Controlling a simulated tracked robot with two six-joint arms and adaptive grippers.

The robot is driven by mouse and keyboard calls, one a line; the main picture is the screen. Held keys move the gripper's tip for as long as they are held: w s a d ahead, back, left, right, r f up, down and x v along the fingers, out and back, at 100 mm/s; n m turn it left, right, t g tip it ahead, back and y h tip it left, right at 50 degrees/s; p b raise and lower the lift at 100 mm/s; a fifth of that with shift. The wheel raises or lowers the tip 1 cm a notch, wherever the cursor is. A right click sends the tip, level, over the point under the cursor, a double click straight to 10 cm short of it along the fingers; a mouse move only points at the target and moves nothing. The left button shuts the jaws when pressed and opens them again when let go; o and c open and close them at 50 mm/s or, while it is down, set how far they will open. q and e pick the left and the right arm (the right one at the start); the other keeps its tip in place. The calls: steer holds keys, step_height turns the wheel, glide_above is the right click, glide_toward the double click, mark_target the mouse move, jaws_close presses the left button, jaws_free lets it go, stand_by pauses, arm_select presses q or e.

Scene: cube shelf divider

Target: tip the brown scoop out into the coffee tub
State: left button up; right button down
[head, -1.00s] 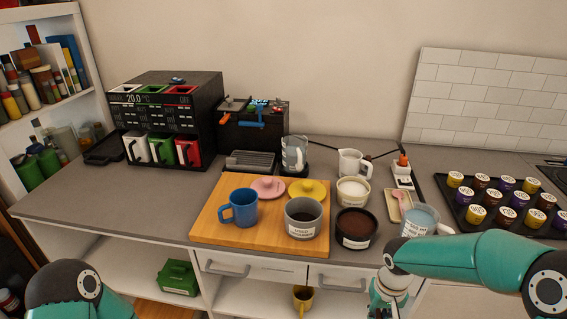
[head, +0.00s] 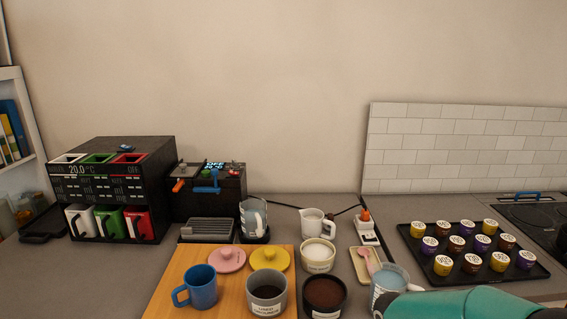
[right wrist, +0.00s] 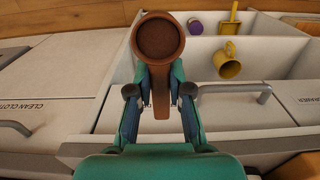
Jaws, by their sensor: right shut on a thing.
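The brown scoop (right wrist: 160,38) is in my right gripper (right wrist: 160,82), which is shut on its handle. The scoop's round bowl faces the right wrist camera, and its inside looks dark brown; I cannot tell if it holds grounds. The scoop is over the front of the counter unit, above the open drawer area. The coffee tub (head: 324,306) is the black tub with brown grounds at the bottom of the head view, right of the wooden board. The scoop is not visible in the head view, where only my right forearm shows. My left gripper is out of view.
A grey labelled tub (head: 267,293) and a blue mug (head: 201,287) stand on the wooden board (head: 170,285). A white tub (head: 318,257) is behind the coffee tub, and a glass jug (head: 388,287) is to its right. A yellow mug (right wrist: 228,60) is below in the drawer.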

step_height(320, 180, up, 9)
steer(key=p, duration=0.8)
steer(key=shift+r, duration=0.15)
steer(key=shift+s+r, duration=0.1)
steer(key=shift+r, duration=0.2)
